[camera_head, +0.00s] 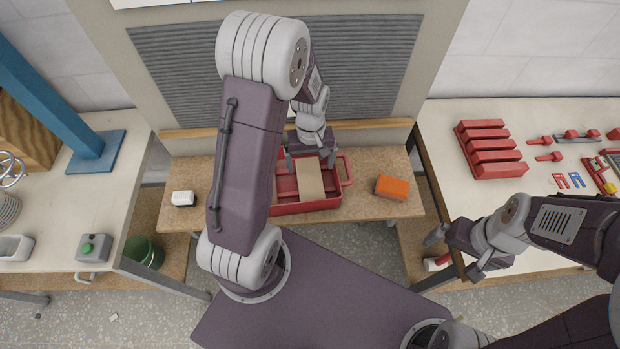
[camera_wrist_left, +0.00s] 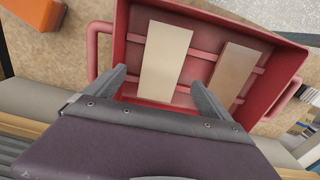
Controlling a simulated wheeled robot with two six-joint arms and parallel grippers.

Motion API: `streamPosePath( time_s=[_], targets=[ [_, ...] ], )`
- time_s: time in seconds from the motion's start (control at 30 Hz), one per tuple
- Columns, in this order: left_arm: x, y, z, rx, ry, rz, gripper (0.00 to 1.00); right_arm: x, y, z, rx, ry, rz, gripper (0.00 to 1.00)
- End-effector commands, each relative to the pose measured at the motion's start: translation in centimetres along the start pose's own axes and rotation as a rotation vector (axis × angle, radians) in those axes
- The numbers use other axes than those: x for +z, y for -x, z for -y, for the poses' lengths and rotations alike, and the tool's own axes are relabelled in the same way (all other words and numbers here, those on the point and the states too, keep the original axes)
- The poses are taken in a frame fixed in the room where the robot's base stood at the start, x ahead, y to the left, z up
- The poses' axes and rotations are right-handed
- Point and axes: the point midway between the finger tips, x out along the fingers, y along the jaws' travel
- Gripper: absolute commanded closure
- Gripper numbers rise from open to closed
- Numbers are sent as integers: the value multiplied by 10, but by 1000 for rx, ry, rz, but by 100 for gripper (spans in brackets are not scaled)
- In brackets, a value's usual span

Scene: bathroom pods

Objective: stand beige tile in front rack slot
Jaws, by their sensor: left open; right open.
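A beige tile (camera_head: 310,182) lies flat in the red tray (camera_head: 305,207) on the middle table. In the left wrist view the beige tile (camera_wrist_left: 165,60) lies beside a darker tan tile (camera_wrist_left: 231,76), which my arm seems to hide in the head view. My left gripper (camera_head: 310,160) is open above the tray. Its fingers (camera_wrist_left: 158,84) show on either side of the beige tile's near end; contact cannot be told. A red slotted rack (camera_head: 490,150) stands on the right bench. My right gripper (camera_head: 456,255) is open and empty by that bench's front left corner.
Red tools (camera_head: 548,157) and blue pieces (camera_head: 568,180) lie right of the rack. The left bench holds a green-button box (camera_head: 92,247).

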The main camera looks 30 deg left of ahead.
Motion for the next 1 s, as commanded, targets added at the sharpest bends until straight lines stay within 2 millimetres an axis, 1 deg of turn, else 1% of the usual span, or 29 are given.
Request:
streamPosePath(
  time_s=[0.07,0.13,0.3,0.37,0.47,0.63,0.67,0.7,0.77,0.8,0.87,0.9,1.0],
  targets=[
    [0,-2,0,0,0,0,6,0,0,0,0,0,0,0],
    [1,-9,1,-1,0,2,6,0,0,0,0,0,0,0],
    [3,-41,4,-2,0,4,6,0,-1,0,0,0,0,0],
    [2,-48,3,-1,0,2,6,0,-2,0,0,0,0,0],
    [2,-53,3,0,0,0,6,0,-2,0,0,0,0,0],
    [2,-52,3,1,0,-1,6,0,-2,0,0,0,0,0],
    [2,-52,3,1,0,-1,15,0,-2,0,0,0,0,0],
    [2,-52,3,1,0,-1,26,0,-2,0,0,0,0,0],
    [2,-52,3,0,0,-1,43,0,-2,0,0,0,0,0],
    [2,-52,3,0,0,-1,54,0,-2,0,0,0,0,0],
    [2,-52,3,0,0,-1,70,0,-2,0,0,0,0,0],
    [2,-52,3,0,0,-1,81,0,-2,0,0,0,0,0],
    [1,-52,3,1,0,-1,81,0,-1,0,0,0,0,0]
  ],
)
